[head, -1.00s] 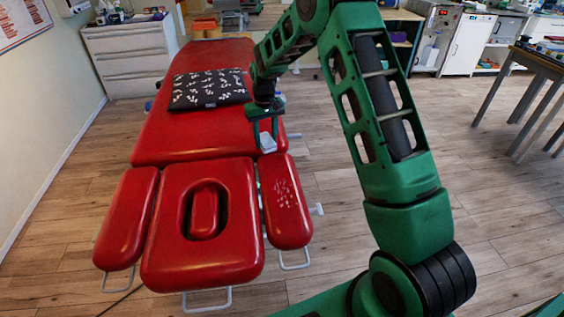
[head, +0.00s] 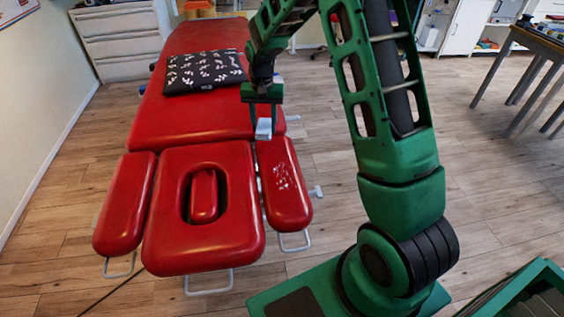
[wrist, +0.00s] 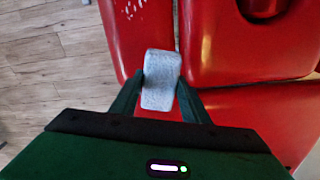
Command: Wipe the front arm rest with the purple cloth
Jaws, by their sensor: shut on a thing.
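My gripper (head: 263,122) is shut on a small pale grey-blue block-like thing (head: 264,130), which also shows between the fingers in the wrist view (wrist: 161,80). No purple shows on it. It is held over the near right corner of the red treatment table, just behind the right arm rest. This red padded arm rest (head: 285,190) has white marks on top; it also shows in the wrist view (wrist: 140,40), partly behind the held thing. I cannot tell whether the held thing touches the padding. The left arm rest (head: 125,205) looks clean.
The treatment table (head: 190,125) carries a black patterned cushion (head: 205,72). Its head section (head: 210,245) has an oval opening with a red pad. A white drawer unit (head: 125,40) stands behind and another table (head: 535,45) at the right. The wooden floor between is clear.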

